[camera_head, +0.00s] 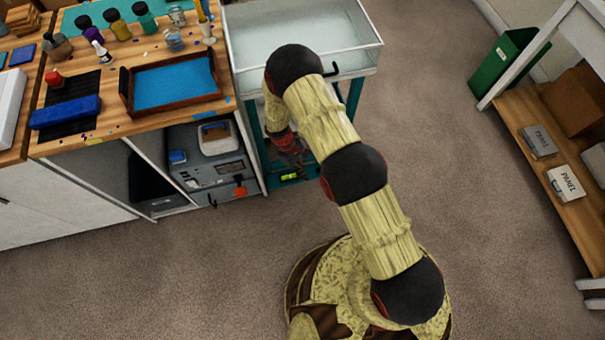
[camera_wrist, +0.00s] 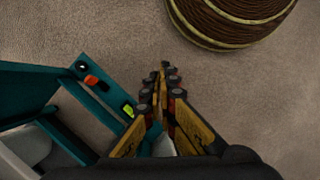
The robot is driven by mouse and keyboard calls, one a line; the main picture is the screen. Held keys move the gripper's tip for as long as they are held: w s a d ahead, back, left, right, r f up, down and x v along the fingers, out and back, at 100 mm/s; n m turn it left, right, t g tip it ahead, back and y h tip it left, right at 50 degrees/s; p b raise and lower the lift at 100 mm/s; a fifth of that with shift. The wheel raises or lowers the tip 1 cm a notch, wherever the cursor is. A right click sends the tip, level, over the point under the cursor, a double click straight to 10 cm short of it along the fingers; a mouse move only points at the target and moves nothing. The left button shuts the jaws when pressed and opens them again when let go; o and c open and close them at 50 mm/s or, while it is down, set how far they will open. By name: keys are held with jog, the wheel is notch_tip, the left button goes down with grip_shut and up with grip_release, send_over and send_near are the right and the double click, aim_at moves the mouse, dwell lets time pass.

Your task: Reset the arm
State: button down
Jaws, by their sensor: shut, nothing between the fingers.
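My arm rises from my base at the bottom of the head view and reaches up and left toward a white-topped cart (camera_head: 352,62). My gripper (camera_head: 292,162) hangs low, pointing down, in front of the cart's teal frame. In the wrist view my gripper (camera_wrist: 163,70) has its fingers together over the carpet, with nothing between them. The teal frame (camera_wrist: 98,98) is to its left, with an orange part and a yellow-green level on it. Whether the fingers touch the frame cannot be told.
A wooden workbench (camera_head: 215,103) left of the cart holds a blue-lined tray (camera_head: 175,85), bottles and a blue roll. A grey toolbox (camera_head: 215,168) sits beneath. A shelf with boxes (camera_head: 540,140) and a green bin (camera_head: 500,60) stand right. Carpet (camera_head: 470,220) between is clear.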

dwell(0.5)
jog(key=s+d+r+m+g, duration=0.2)
jog(key=s+r, duration=0.1)
jog(key=s, duration=0.3)
jog(key=s+d+r+m+t+y, duration=0.1)
jog(key=d+r+m, duration=0.15)
jog(key=r, duration=1.25)
jog(key=d+r+m+t+y, duration=0.1)
jog(key=r+m, duration=0.2)
jog(key=r, duration=1.2)
jog(key=s+d+r+m+t, duration=0.1)
jog(key=s+d+r+t, duration=0.2)
jog(key=r, duration=0.6)
jog(key=s+d+r+m+t+y+p, duration=0.1)
jog(key=s+r, duration=0.4)
jog(key=r, duration=0.5)
jog(key=s+d+r+m+t, duration=0.2)
jog(key=s+d+r+t, duration=0.2)
jog(key=r, duration=0.6)
jog(key=shift+d+t+y+p, duration=0.3)
jog(key=shift+d, duration=0.75)
jog(key=c, duration=2.5)
grip_release()
